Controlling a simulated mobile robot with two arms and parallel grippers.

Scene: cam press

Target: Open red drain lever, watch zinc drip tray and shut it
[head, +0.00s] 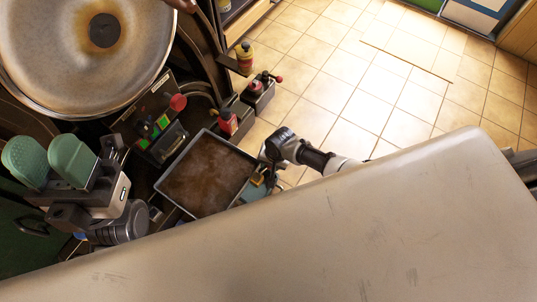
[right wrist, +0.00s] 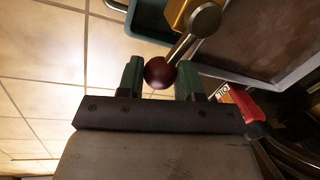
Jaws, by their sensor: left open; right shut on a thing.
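The drain lever shows in the right wrist view as a metal rod with a dark red ball knob (right wrist: 160,72), joined to a brass-coloured valve part (right wrist: 184,14). My right gripper (right wrist: 160,78) has its green fingers around this knob and is shut on it. In the head view, my right gripper (head: 266,180) is beside the right edge of the drip tray, and the knob is hard to make out there. The drip tray (head: 230,145) is a grey rectangular pan with a brown, mottled inside. My left gripper (head: 48,163), with green pads, is open and empty at the left.
A large round metal bowl (head: 60,55) fills the upper left. A panel with a red knob (head: 178,102) and lit buttons stands above the tray. Bottles (head: 244,56) and small dark boxes sit to the right of the bowl. The tiled floor (head: 350,80) beyond is clear.

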